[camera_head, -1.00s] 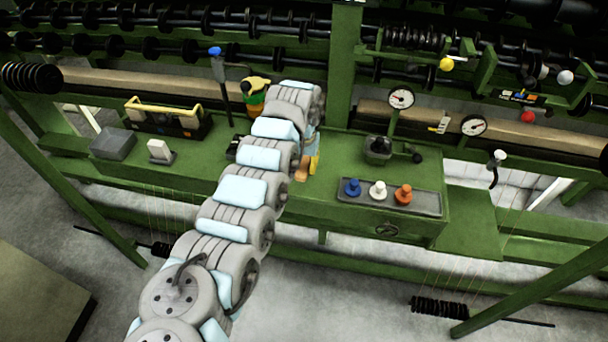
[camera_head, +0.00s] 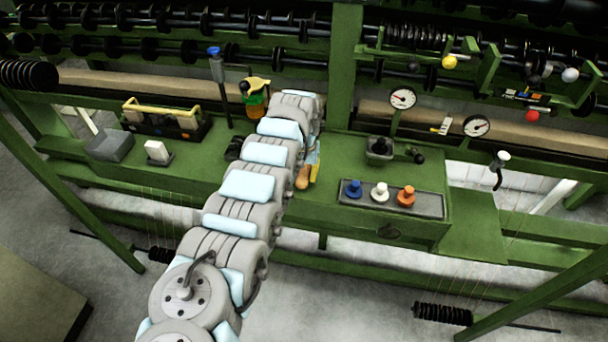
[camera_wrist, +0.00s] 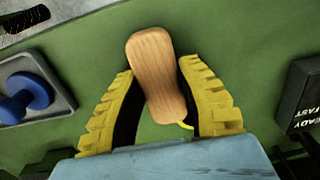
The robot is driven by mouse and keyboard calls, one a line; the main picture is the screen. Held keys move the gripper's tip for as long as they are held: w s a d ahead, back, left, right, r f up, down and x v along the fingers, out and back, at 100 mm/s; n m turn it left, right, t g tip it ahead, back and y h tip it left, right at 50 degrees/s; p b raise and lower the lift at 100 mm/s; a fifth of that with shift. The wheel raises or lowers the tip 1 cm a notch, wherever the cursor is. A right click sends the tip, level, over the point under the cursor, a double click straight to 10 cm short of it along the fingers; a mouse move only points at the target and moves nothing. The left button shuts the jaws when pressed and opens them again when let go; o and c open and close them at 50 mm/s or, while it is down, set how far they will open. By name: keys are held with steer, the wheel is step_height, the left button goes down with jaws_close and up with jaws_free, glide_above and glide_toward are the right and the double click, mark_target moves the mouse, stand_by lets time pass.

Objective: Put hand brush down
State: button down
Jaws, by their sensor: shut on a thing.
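The hand brush (camera_wrist: 155,75) shows in the wrist view as a rounded wooden handle over the green bench. My gripper (camera_wrist: 156,90) is shut on it, with a ridged yellow finger on each side. Its bristles do not show. The green bench top (camera_head: 335,155) lies below. I cannot tell whether the brush touches it.
A grey tray (camera_head: 433,206) with blue, white and orange knobs stands right of the brush. A black box marked with "FAST" (camera_wrist: 305,100) is on the opposite side in the wrist view. A yellow-topped bottle (camera_head: 257,95) stands behind my arm. A toolbox (camera_head: 165,123) is at left.

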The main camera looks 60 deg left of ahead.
mark_target(304, 174)
steer(key=c, duration=0.8)
jaws_free()
steer(key=shift+f, duration=0.1)
step_height(304, 174, up, 12)
steer(key=p, duration=0.3)
steer(key=shift+r+p, duration=0.2)
steer(key=shift+p, duration=0.1)
steer(key=shift+d, duration=0.1)
